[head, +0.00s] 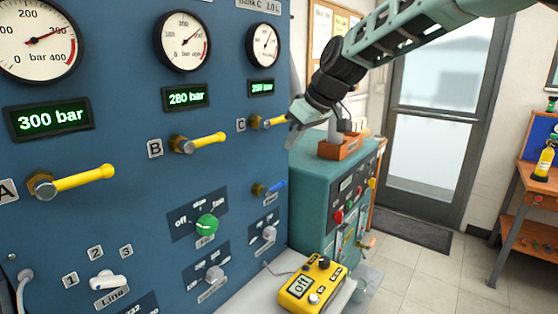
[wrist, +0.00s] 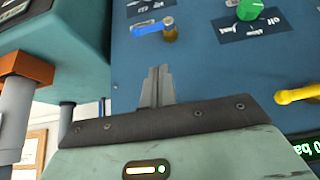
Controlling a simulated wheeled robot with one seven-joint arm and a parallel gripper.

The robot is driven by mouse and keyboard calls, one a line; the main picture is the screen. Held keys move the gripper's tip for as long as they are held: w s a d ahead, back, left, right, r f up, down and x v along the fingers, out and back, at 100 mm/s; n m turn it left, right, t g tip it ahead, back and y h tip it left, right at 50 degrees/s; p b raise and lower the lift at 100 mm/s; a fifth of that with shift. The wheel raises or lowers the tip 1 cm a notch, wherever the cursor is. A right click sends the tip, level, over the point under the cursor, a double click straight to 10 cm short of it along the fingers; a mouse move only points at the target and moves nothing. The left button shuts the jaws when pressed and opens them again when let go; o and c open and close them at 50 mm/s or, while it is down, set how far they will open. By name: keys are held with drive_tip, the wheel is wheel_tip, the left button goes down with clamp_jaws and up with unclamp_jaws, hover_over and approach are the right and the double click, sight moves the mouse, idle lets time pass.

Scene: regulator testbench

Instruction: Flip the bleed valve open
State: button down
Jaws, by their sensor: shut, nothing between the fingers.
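The bleed valve appears to be the small blue lever (head: 276,186) on a brass fitting, low on the right side of the blue panel. The lever lies roughly horizontal and points right. A label sits below it, too small to read. In the wrist view the blue lever (wrist: 148,28) shows beyond my fingertips, close to the top edge, and is not touched. My gripper (head: 294,124) is in front of the panel's right edge, above the blue lever and beside the yellow handle at C. Its fingers are shut and empty in the wrist view (wrist: 158,72).
Yellow handles at A (head: 84,180), B (head: 205,142) and C (head: 272,122) stick out from the panel. A green knob (head: 207,225) is left of the blue lever. A yellow control box (head: 312,285) stands below. A teal cabinet (head: 315,170) stands close on the right.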

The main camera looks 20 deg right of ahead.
drive_tip(key=shift+w+d+r, duration=0.3)
drive_tip(key=shift+w+d, duration=0.05)
drive_tip(key=shift+w, duration=0.15)
drive_tip(key=shift+w+d+r, duration=0.25)
drive_tip(key=shift+w+d, duration=0.05)
drive_tip(key=shift+w, duration=0.15)
drive_tip(key=p, duration=0.3)
hover_over(280, 186)
drive_tip(key=f, duration=0.8)
drive_tip(key=shift+w+a, duration=0.1)
drive_tip(key=shift+w, duration=0.1)
drive_tip(key=shift+s+d+f+p, duration=0.1)
drive_tip(key=shift+f+p, duration=0.25)
drive_tip(key=shift+f, duration=0.75)
drive_tip(key=shift+s+d+f+p, duration=0.1)
drive_tip(key=shift+f+p, duration=0.25)
drive_tip(key=shift+f, duration=0.7)
drive_tip(key=shift+f, duration=0.1)
